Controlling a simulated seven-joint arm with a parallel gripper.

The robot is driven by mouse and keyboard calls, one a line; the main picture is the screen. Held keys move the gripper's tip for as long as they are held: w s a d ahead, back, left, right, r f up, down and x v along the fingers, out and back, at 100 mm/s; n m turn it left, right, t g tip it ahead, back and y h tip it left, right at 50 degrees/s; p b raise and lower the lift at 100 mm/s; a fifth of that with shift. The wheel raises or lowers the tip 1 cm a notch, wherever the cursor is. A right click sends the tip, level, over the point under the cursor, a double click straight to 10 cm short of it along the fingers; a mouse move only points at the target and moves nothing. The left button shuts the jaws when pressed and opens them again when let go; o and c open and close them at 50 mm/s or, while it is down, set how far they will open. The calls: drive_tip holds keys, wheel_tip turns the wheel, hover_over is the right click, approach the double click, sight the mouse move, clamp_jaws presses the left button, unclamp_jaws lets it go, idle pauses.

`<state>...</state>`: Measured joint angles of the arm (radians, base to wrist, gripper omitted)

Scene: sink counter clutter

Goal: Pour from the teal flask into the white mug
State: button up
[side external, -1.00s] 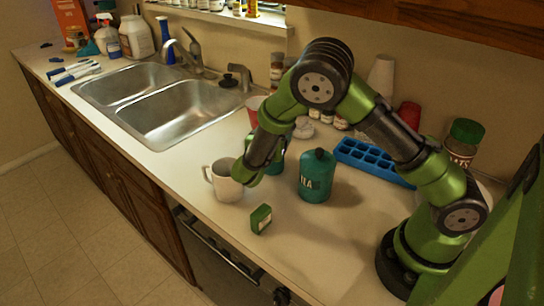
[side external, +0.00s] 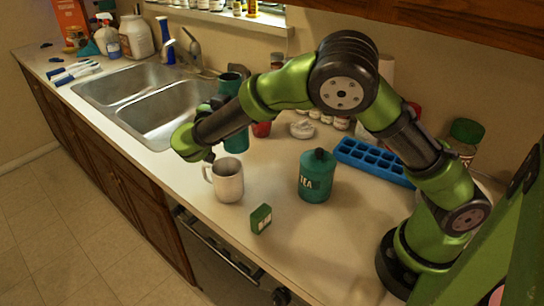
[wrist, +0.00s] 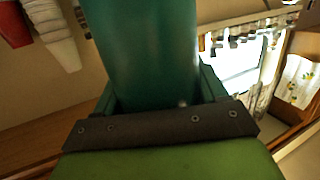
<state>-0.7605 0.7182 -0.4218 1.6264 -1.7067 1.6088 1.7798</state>
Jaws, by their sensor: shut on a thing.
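The teal flask (side external: 236,140) is in my gripper (side external: 211,152), roughly upright behind the white mug. My arm crosses in front of its middle. It appears raised off the counter, but its base is partly hidden. In the wrist view the flask (wrist: 145,50) fills the space between my fingers, which are shut on it. The white mug (side external: 228,182) stands upright on the counter, just in front of and below my gripper, with its handle to the left. The inside of the flask is not visible.
A teal tea canister (side external: 316,178) stands right of the mug, and a small green box (side external: 261,218) lies in front. A blue ice tray (side external: 372,160), a red cup (side external: 262,129) and a white dish (side external: 302,129) are behind. The sink (side external: 170,112) is at the left.

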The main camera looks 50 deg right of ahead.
drive_tip(key=w+a+m+t+h, duration=0.1)
drive_tip(key=w+a+m, duration=0.4)
drive_tip(key=a+m, duration=0.15)
drive_tip(key=shift+w+a+f+m+h, duration=0.15)
drive_tip(key=shift+f+m+h, duration=0.25)
drive_tip(key=shift+f+m, duration=0.85)
drive_tip(key=shift+w+d+f+m+h, duration=0.1)
drive_tip(key=shift+w+f+m+h, duration=0.25)
drive_tip(key=shift+m, duration=1.65)
drive_tip(key=shift+w+a+f+m+h, duration=0.1)
drive_tip(key=shift+f+m+h, duration=0.35)
drive_tip(key=shift+f+m, duration=0.85)
drive_tip(key=shift+r+m, duration=0.3)
drive_tip(key=shift+r, duration=0.15)
